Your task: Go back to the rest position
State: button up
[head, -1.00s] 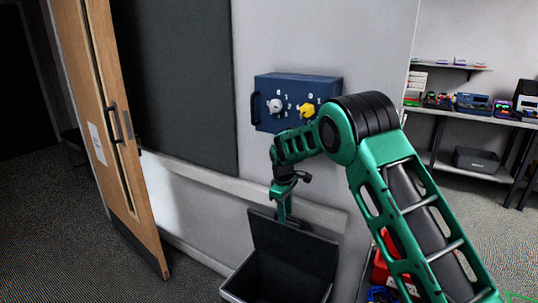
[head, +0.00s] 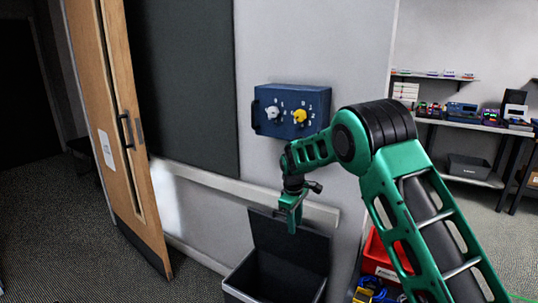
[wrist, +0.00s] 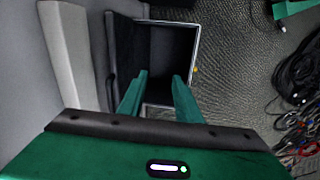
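My gripper (head: 291,214) hangs pointing down in front of the wall, above the open dark bin, in the head view. In the wrist view my gripper (wrist: 158,95) shows two green fingers apart with nothing between them. The bin (wrist: 172,62) shows beyond the fingertips, and its inside looks dark and empty. My green arm reaches in from the lower right of the head view.
A blue box with a white and a yellow knob (head: 291,112) is on the wall above the bin (head: 276,275). A red crate (head: 378,254) stands right of the bin. Tangled cables (wrist: 300,85) lie at right in the wrist view. A wooden door (head: 119,130) is at left.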

jog(key=s+d+r+m, duration=0.4)
jog(key=s+d+r, duration=0.4)
jog(key=s+d, duration=0.35)
jog(key=s+d+r+m, duration=0.5)
jog(key=s+d+r, duration=0.2)
jog(key=s+d, duration=0.45)
jog(key=s+d+m, duration=0.4)
jog(key=s, duration=1.1)
jog(key=s+d+m+g+y, duration=0.1)
jog(key=s+d+m, duration=0.3)
jog(key=s, duration=1)
jog(key=shift+s+f, duration=0.35)
jog(key=shift+w+f+g, duration=0.25)
jog(key=shift+w+g, duration=0.05)
jog(key=shift+w, duration=0.3)
